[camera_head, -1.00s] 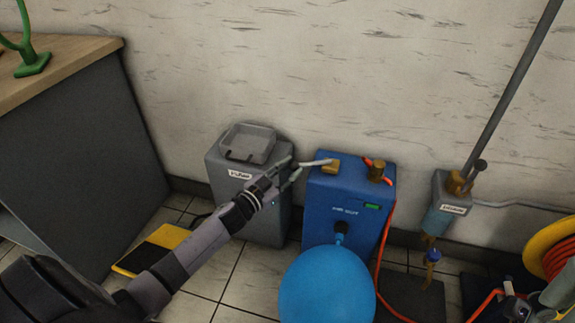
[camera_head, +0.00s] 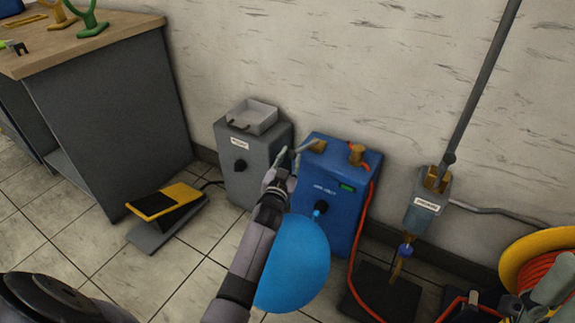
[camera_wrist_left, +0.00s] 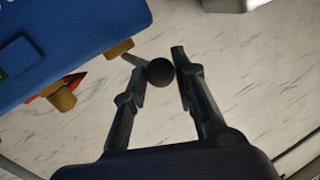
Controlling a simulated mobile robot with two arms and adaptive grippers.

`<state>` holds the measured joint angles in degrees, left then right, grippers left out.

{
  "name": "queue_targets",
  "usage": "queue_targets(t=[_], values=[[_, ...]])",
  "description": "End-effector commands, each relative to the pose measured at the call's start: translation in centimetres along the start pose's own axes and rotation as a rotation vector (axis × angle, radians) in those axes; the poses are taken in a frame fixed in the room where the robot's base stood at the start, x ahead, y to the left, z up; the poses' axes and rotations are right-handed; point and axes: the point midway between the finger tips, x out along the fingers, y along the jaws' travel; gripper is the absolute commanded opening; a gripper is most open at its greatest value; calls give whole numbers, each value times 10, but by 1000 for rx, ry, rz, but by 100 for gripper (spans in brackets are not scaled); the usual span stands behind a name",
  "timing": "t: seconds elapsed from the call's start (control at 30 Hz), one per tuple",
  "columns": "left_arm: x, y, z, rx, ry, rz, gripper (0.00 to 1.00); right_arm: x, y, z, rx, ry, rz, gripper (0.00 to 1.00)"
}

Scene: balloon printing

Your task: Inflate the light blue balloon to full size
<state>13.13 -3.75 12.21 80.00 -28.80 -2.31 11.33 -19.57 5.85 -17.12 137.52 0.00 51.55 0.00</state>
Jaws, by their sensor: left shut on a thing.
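The light blue balloon (camera_head: 298,265) is rounded and swollen, with its neck on the black nozzle (camera_head: 320,207) at the front of the blue air box (camera_head: 345,175). My left forearm hides its left side. A lever runs left from a brass fitting (camera_head: 318,146) on top of the box. My left gripper (camera_head: 290,158) is at the lever's end. In the left wrist view, its fingers (camera_wrist_left: 165,75) are shut on the lever's black ball knob (camera_wrist_left: 160,71); the brass fitting (camera_wrist_left: 118,48) shows beside them.
A grey box with a tray on top (camera_head: 252,116) stands left of the blue box. A yellow-black foot pedal (camera_head: 166,205) lies on the tiles by the bench (camera_head: 100,45). A red hose (camera_head: 368,215) runs down the blue box. A yellow hose reel (camera_head: 515,255) is at right.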

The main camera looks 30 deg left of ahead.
Motion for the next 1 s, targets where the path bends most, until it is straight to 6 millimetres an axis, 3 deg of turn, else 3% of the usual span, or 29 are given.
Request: queue_targets(t=[0.63, 0.67, 1.0], values=[[2, -1, 0, 0, -8, -38, 0, -2, 0, 1, 2, 4, 1, 53], [2, -1, 0, 0, -8, -39, 27, -2, 0, 1, 2, 4, 1, 53], [2, 0, -1, -1, -6, -37, 46, -2, 0, 1, 1, 4, 1, 53]])
